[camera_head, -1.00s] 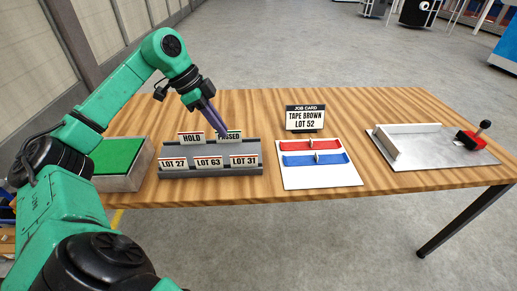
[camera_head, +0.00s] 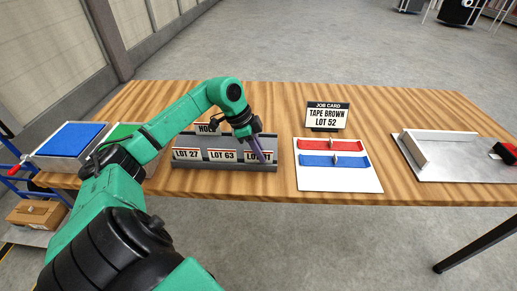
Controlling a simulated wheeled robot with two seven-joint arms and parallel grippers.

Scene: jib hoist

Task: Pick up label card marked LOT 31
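The label card LOT 31 (camera_head: 252,156) stands at the right end of the front row of a grey card rack (camera_head: 225,166). It is partly hidden by my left gripper (camera_head: 264,160), whose purple fingers point down and slightly right across it. I cannot tell whether the fingers touch the card or how far apart they are. The LOT 63 card (camera_head: 222,156) and LOT 27 card (camera_head: 187,155) stand to its left. Behind them the HOLD card (camera_head: 206,128) is partly covered by my arm. My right gripper is not in view.
A job card (camera_head: 327,115) reading TAPE BROWN LOT 52 stands behind a white board (camera_head: 340,182) with red and blue holders. A metal plate (camera_head: 465,170) with a raised bar is at right.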

